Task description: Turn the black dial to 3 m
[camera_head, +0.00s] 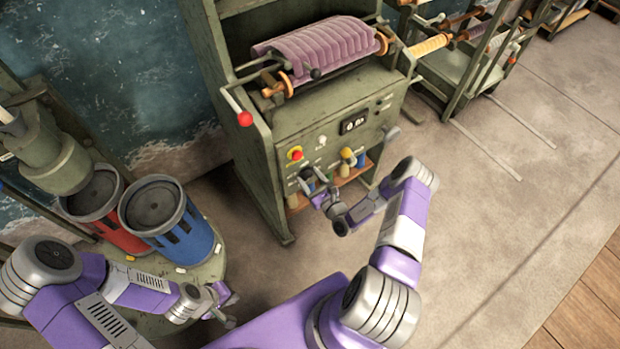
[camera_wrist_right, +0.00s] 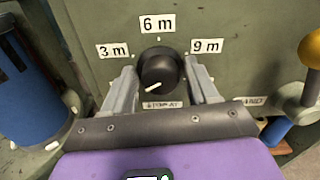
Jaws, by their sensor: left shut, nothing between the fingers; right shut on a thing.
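The black dial (camera_wrist_right: 160,68) sits on the green machine panel, between the labels "3 m" (camera_wrist_right: 113,50) at its left, "6 m" (camera_wrist_right: 157,24) above and "9 m" (camera_wrist_right: 206,46) at its right. Its white mark points down and left, lower than the "3 m" label. My right gripper (camera_wrist_right: 161,88) is shut on the dial, one grey finger at each side. In the head view the right gripper (camera_head: 322,196) is at the machine's front and largely hides the dial. My left gripper (camera_head: 228,306) is shut and empty, low at the left, away from the panel.
The panel has a red button (camera_head: 295,154) and a counter (camera_head: 353,122). A red-knobbed lever (camera_head: 245,119) stands out at the machine's left. A yellow knob (camera_wrist_right: 311,50) is right of the dial. Blue (camera_head: 178,240) and red (camera_head: 98,232) drums stand left. Floor at right is open.

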